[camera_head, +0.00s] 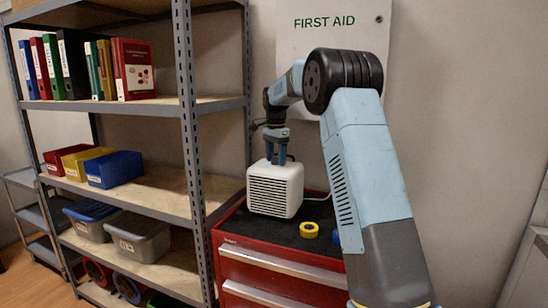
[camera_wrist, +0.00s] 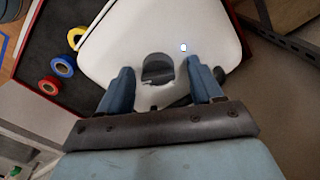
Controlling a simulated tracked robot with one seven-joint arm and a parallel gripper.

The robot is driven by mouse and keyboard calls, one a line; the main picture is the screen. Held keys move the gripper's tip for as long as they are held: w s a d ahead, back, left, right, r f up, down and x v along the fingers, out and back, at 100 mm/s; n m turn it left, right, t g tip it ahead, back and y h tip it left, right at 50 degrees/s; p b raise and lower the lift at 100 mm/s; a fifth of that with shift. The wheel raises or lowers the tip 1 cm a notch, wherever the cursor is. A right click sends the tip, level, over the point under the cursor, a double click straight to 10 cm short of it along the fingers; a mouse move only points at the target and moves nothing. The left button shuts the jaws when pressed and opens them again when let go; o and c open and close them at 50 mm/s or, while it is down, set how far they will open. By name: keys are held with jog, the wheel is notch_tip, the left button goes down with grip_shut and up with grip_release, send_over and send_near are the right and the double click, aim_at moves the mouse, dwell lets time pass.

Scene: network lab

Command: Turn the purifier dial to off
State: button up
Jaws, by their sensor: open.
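The white purifier (camera_head: 275,190) stands on top of a red tool cabinet, its slatted grille facing forward. In the wrist view its white top (camera_wrist: 125,35) fills the upper middle, with a dark round dial (camera_wrist: 158,69) on it and a small lit blue-white light (camera_wrist: 183,48) to the dial's right. My gripper (camera_head: 276,158) points down at the purifier's top. In the wrist view my gripper (camera_wrist: 160,78) is open, one blue finger on each side of the dial, with gaps between. I cannot tell the fingertips' exact height, or the dial's setting.
The red cabinet (camera_head: 280,267) has a dark top. A yellow tape roll (camera_head: 309,230) lies there, with blue and red rolls (camera_wrist: 62,65) (camera_wrist: 48,85) beside it. A metal shelf post (camera_head: 187,130) stands close left. A first aid panel (camera_head: 300,40) hangs behind.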

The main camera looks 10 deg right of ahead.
jog(key=c, duration=1)
jog(key=shift+a+r, duration=0.1)
jog(key=shift+a, duration=0.05)
jog(key=shift+c, duration=0.3)
